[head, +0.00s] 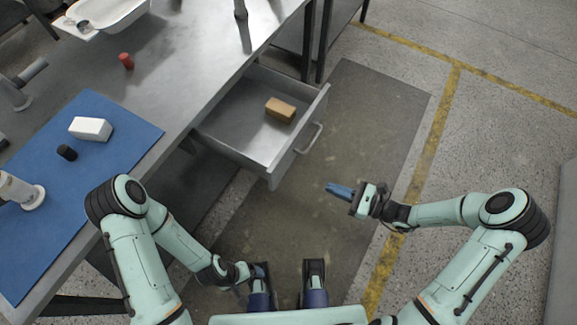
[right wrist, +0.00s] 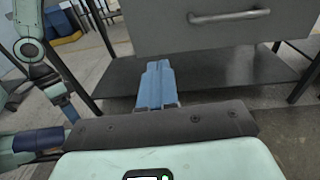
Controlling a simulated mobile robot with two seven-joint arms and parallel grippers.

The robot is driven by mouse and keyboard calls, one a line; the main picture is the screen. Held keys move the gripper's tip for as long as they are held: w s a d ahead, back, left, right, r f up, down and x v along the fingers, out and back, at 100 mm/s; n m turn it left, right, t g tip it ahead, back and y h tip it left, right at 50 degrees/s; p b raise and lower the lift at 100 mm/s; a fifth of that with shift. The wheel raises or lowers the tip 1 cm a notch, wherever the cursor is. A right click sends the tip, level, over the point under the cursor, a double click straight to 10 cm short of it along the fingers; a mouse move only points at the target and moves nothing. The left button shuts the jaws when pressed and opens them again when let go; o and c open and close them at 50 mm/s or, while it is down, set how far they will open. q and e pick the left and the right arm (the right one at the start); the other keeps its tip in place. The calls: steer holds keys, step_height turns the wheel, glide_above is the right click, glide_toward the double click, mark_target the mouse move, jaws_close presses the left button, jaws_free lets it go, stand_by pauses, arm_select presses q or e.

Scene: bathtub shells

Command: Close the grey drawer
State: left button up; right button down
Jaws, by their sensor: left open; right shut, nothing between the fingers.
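The grey drawer (head: 240,130) is pulled well out from under the metal workbench in the head view. A brown block (head: 280,109) lies inside it. Its front carries a bar handle (head: 313,138). The drawer front (right wrist: 220,35) and handle (right wrist: 228,16) also fill the upper right wrist view. My right gripper (head: 338,190) is shut and empty, in front of the drawer and apart from it. Its blue fingers (right wrist: 157,85) point toward the space below the drawer front in the right wrist view. My left gripper (head: 252,273) is open, low near my base, away from the drawer.
The workbench (head: 190,85) holds a blue mat (head: 110,140) with a white box (head: 90,128) and a black cylinder (head: 67,152). A red cylinder (head: 126,60) and white tub (head: 105,12) stand farther back. A dark floor mat (head: 370,110) lies clear before the drawer.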

steer(key=w+d+t, duration=0.1)
steer(key=b, duration=0.2)
glide_toward(289, 157)
steer(key=shift+m, duration=0.4)
steer(key=x, duration=0.7)
steer(key=shift+r, duration=0.1)
